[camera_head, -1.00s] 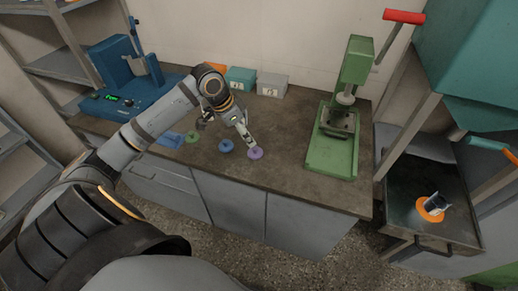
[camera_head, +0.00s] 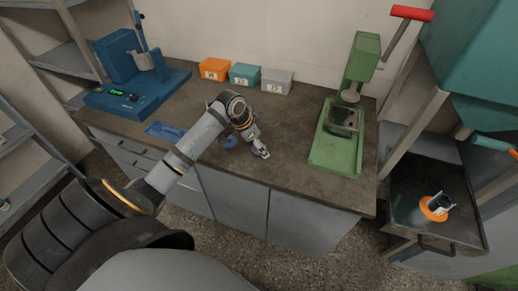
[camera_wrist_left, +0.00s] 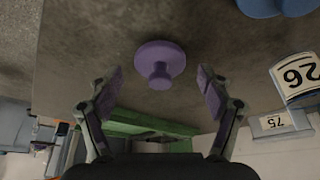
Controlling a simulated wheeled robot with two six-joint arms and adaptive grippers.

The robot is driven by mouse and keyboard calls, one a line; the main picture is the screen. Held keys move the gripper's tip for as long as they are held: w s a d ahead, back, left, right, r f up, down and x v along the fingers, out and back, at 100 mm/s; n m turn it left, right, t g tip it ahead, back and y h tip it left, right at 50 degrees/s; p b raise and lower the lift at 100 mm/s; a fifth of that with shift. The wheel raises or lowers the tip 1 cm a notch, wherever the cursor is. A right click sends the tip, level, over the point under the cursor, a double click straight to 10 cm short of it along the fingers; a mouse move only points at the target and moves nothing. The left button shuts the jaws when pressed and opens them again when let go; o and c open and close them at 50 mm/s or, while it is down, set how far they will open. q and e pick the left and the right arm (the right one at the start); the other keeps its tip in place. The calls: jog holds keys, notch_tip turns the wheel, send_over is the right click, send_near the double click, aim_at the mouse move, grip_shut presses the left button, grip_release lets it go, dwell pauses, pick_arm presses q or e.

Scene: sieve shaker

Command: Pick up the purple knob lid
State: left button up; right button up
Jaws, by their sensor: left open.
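The purple knob lid (camera_wrist_left: 158,55) lies on the worktop, its round disc and central knob seen from above in the left wrist view. My left gripper (camera_wrist_left: 160,76) is open, with one finger on either side of the lid's lower part and a gap to each. The lid is not held. In the head view my left gripper (camera_head: 261,152) is over the worktop's front part and mostly hides the lid. My right gripper is not in view.
A blue lid (camera_head: 231,142) lies just left of my gripper. Orange (camera_head: 214,69), teal (camera_head: 244,75) and grey (camera_head: 277,81) boxes stand along the wall. A green press (camera_head: 340,138) stands right, a blue device (camera_head: 133,82) left. The worktop (camera_head: 292,125) between gripper and press is clear.

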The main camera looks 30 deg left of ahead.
pick_arm(q)
jog(key=c, duration=0.9)
jog(key=shift+c, duration=0.2)
jog(key=shift+a+r, duration=0.1)
jog(key=shift+r, duration=0.55)
jog(key=s+d+r+p, duration=0.5)
jog(key=s+d+r, duration=0.2)
jog(key=s+r, duration=0.4)
jog(key=shift+s+r, duration=0.4)
jog(key=shift+s, duration=0.2)
